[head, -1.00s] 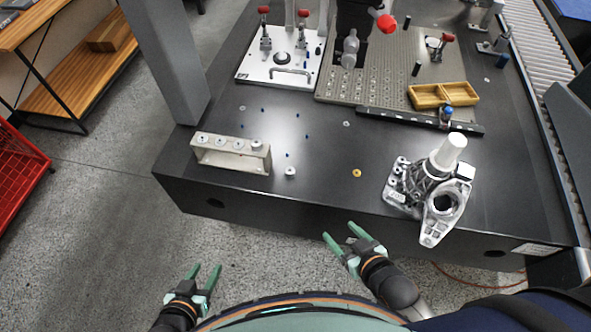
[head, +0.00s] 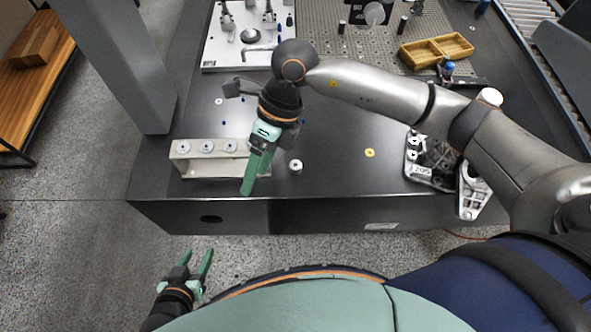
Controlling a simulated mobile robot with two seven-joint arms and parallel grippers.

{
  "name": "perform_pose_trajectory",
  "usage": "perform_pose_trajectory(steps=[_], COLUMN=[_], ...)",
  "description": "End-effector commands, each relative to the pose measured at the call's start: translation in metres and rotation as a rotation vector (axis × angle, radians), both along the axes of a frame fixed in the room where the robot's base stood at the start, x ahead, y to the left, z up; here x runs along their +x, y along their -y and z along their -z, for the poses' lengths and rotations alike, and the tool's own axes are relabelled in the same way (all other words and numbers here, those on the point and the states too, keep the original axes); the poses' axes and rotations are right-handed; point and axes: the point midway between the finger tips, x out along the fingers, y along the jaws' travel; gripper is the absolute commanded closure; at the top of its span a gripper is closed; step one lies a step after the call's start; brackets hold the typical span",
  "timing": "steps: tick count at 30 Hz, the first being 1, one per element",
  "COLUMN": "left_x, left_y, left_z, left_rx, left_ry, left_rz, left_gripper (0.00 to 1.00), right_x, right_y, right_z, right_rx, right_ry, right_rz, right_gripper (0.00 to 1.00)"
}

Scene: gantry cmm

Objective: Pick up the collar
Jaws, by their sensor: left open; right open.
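A small silver round piece (head: 295,166), which looks like a collar, stands on the dark table right of the light metal rack (head: 212,166). Similar round pieces (head: 207,146) sit along the rack's top; I cannot tell which one is the task's collar. My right gripper (head: 256,180) is open and points down over the rack's right end, hiding that end and any piece there. It is left of the loose silver piece and apart from it. My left gripper (head: 196,257) is open and empty, in front of the table and low.
A yellow ring (head: 369,153) lies on the table. A metal casting (head: 431,160) stands at the right, partly hidden by my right arm. A wooden two-part tray (head: 436,50) and a white fixture plate (head: 235,57) are at the back. A grey column (head: 118,60) rises at left.

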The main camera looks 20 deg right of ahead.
Motion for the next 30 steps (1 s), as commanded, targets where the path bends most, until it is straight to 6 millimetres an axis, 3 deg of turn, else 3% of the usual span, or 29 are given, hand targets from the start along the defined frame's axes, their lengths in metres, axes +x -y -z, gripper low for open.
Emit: perform_pose_trajectory(steps=[1,3,6,9,19,30], left_x=[0.000,0.000,0.001,0.001,0.002,0.002], left_y=[0.001,0.001,0.001,0.001,0.002,0.002], left_z=[0.006,0.009,0.010,0.010,0.009,0.008], left_rx=[0.000,-0.001,-0.001,-0.002,-0.001,-0.001], left_ry=[0.000,0.000,0.000,0.002,0.003,0.003], left_rz=[0.001,0.002,0.003,0.004,0.005,0.005], left_gripper=[0.50,0.50,0.50,0.50,0.50,0.50], right_x=[0.019,0.037,0.053,0.060,0.061,0.063], right_y=[0.024,0.051,0.077,0.089,0.091,0.093], right_z=[0.005,0.005,0.001,0.001,0.054,0.092], right_rx=[-0.117,-0.249,-0.371,-0.427,-0.436,-0.436], right_ry=[0.071,0.140,0.201,0.226,0.226,0.226], right_rz=[-0.002,0.006,0.021,0.030,0.031,0.030], right_gripper=[0.28,0.28,0.28,0.28,0.28,0.28])
